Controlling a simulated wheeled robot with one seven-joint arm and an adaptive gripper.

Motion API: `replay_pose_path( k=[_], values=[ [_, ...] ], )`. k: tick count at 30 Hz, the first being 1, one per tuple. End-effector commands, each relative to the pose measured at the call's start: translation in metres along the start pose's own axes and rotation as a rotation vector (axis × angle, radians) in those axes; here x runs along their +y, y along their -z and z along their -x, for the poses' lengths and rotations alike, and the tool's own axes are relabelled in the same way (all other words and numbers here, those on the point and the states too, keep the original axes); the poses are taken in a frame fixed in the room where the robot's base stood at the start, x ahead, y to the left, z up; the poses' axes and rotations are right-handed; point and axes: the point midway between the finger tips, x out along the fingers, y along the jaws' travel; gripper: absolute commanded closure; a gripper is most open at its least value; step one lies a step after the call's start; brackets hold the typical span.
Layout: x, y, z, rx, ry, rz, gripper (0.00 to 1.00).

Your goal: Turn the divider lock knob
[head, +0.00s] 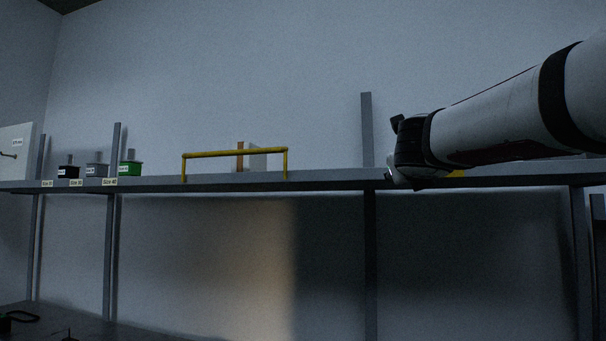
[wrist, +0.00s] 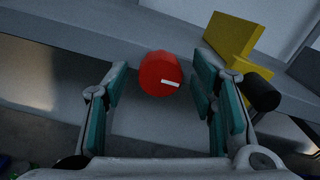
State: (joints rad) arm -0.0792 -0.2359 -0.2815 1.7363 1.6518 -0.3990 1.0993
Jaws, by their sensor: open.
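The divider lock knob looks to be the round red knob (wrist: 158,74) with a white pointer mark, in the wrist view, on the front of the grey shelf edge. Its white mark points to the right in the picture. My gripper (wrist: 161,90) is open, with its teal-padded fingers on either side of the knob. I see a gap between the knob and each finger; I cannot tell the depth exactly. In the head view my arm reaches to the shelf at the right, and it hides the knob and the fingers.
A yellow block (wrist: 234,42) and a black cylinder (wrist: 262,93) are right of the knob. On the shelf (head: 330,182) stand a yellow rail (head: 235,153), black, grey and green (head: 130,168) bins, and upright posts (head: 367,130). The space under the shelf looks clear.

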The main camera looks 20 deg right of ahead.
Motion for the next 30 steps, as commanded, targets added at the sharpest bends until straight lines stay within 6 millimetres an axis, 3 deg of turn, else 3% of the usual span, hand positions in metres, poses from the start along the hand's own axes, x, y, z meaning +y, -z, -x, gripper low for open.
replay_pose_path(
  k=[6,12,13,23,30],
  values=[
    [-0.0002,0.0002,-0.0003,0.000,0.000,0.000,0.48],
    [-0.0001,0.0003,-0.0002,0.001,0.000,0.001,0.94],
    [-0.0001,0.0003,-0.0001,0.001,0.001,0.001,0.96],
    [-0.0005,0.0001,0.0001,0.001,0.001,0.035,0.96],
    [-0.0014,-0.0007,0.0007,0.003,0.001,0.164,0.96]
  ],
)
